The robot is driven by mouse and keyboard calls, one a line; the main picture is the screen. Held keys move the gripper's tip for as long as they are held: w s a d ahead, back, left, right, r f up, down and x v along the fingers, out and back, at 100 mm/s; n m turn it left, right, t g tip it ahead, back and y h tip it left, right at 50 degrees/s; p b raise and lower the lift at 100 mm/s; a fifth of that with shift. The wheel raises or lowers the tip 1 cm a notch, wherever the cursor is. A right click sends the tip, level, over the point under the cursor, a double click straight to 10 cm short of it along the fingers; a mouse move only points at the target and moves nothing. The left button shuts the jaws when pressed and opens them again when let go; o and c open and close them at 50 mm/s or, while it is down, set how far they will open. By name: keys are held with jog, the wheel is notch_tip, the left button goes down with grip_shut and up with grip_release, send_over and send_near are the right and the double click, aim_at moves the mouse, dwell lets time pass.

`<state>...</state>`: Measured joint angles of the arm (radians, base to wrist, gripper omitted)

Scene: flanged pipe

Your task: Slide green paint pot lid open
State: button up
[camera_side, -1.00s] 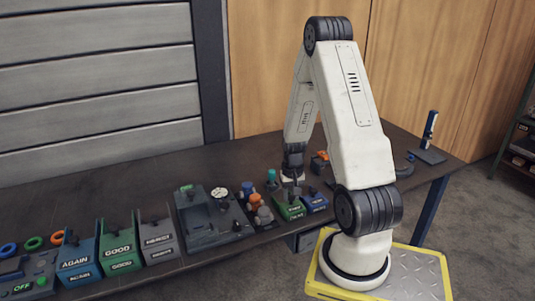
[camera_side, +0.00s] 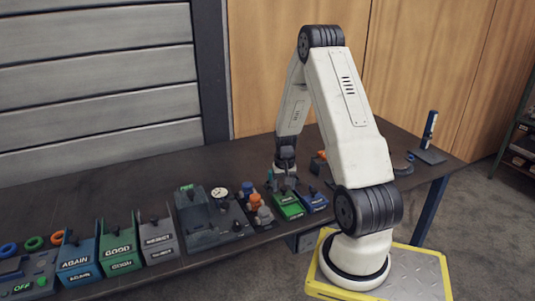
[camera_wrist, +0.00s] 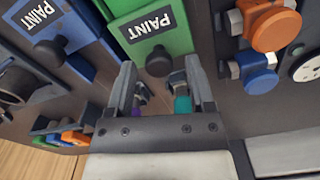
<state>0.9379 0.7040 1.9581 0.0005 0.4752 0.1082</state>
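The green paint pot (camera_wrist: 150,35) is at the top middle of the wrist view, with a white PAINT label and a black knob (camera_wrist: 159,62) on its lid. In the side view the pot (camera_side: 288,207) sits near the bench's front edge. My gripper (camera_wrist: 161,72) is open and empty, with the knob at the gap between its fingertips; I cannot tell whether they touch it. The lid looks shut.
A blue paint pot (camera_wrist: 60,30) with a black knob stands close beside the green one. Orange and blue round-topped parts (camera_wrist: 268,28) stand on its other side. A teal part (camera_wrist: 183,105) shows between my fingers. A grey fixture with a dial (camera_side: 219,191) is further left.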

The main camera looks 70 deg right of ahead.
aim_at(284, 188)
dwell(0.4)
jog(key=shift+r, duration=3.9)
jog(key=shift+r, duration=1.5)
jog(key=shift+a, duration=0.1)
jog(key=s+a, duration=1)
jog(key=s, duration=0.1)
jog(key=shift+s+a, duration=0.35)
jog(key=shift+a, duration=0.05)
